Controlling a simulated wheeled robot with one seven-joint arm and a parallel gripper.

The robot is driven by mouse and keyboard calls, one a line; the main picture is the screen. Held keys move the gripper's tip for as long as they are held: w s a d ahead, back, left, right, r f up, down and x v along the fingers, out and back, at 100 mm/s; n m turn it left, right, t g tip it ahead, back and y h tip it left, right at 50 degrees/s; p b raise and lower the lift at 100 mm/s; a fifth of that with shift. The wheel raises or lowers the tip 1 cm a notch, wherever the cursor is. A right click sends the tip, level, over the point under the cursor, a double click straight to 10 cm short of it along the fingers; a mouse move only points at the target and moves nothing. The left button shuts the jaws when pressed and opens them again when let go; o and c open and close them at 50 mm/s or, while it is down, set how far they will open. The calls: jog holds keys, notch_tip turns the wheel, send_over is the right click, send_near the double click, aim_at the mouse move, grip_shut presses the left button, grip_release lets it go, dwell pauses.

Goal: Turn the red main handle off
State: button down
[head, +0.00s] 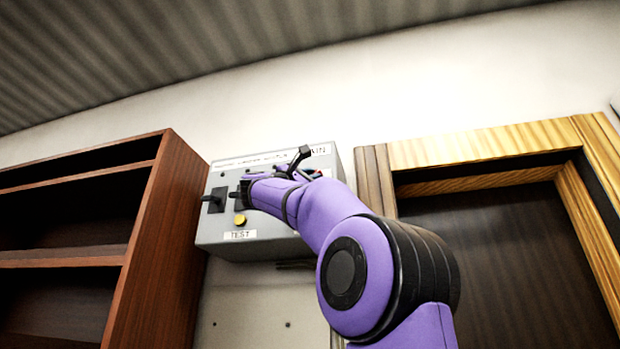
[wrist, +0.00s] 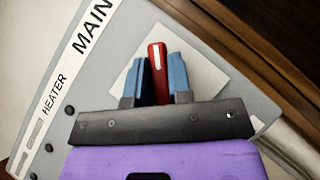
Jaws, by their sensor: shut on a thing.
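The red main handle (wrist: 157,72) shows in the wrist view, a red lever with a small white mark, on a pale square plate (wrist: 205,80) beside the "MAIN" label. My gripper (wrist: 161,64) has its two blue fingers on either side of the handle and is shut on it. In the head view my purple arm reaches up to the right part of the grey control box (head: 270,248), and the arm and wrist hide most of the handle there.
A black switch (head: 214,200) and a yellow button (head: 239,219) above a "TEST" label sit on the box's left side. A brown shelf (head: 165,230) stands close at the left. A wooden door frame (head: 480,143) is close at the right.

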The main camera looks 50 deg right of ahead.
jog(key=shift+s+f+m+g+y, duration=0.1)
jog(key=shift+m+g+y, duration=0.15)
jog(key=shift+m+y, duration=0.95)
jog(key=shift+w+f+m+g+y, duration=0.15)
jog(key=shift+m+g+y, duration=0.15)
jog(key=shift+m+y, duration=0.9)
jog(key=shift+s+f+m+g+y, duration=0.2)
jog(key=shift+m+y, duration=0.4)
jog(key=shift+m, duration=1.1)
jog(key=shift+m+y, duration=0.5)
jog(key=c, duration=1)
grip_release()
jog(key=shift+c, duration=0.2)
